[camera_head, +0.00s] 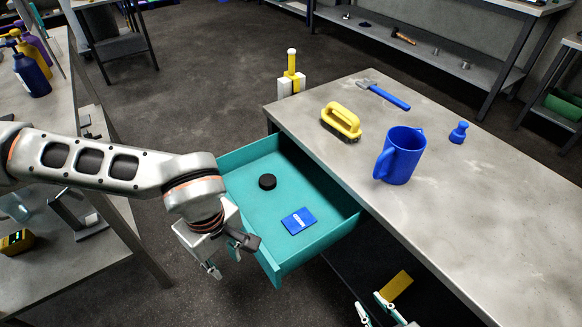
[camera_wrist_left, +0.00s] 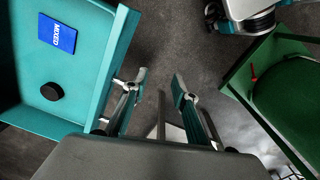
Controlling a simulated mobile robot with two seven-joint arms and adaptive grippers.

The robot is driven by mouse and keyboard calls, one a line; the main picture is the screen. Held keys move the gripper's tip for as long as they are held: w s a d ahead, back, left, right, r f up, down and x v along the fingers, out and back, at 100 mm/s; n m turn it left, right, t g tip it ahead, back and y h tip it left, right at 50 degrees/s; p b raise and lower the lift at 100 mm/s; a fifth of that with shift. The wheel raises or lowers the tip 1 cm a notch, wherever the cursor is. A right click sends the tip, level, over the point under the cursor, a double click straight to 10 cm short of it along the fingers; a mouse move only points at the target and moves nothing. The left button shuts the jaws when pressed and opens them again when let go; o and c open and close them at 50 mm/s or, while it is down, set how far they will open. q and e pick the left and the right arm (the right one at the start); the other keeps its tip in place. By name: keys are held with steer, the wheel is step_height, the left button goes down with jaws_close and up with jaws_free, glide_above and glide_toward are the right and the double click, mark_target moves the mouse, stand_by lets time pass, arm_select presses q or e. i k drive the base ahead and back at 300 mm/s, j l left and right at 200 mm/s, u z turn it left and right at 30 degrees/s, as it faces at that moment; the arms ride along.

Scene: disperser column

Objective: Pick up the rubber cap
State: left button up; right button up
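The rubber cap looks to be the black round disc (camera_head: 267,181) lying in the open teal drawer (camera_head: 342,223). In the left wrist view the disc (camera_wrist_left: 52,91) lies left of my fingers. My left gripper (camera_head: 230,257) is by the drawer's near left corner, apart from the disc. Its fingers (camera_wrist_left: 158,78) are spread, with only floor visible between them.
A yellow piece (camera_head: 397,285) shows near my right gripper.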

mark_target(267, 182)
steer(key=i+j+z, duration=0.5)
steer(key=j+z, duration=0.15)
steer(key=i+j+z, duration=0.3)
steer(key=j+z, duration=0.35)
steer(key=j, duration=0.2)
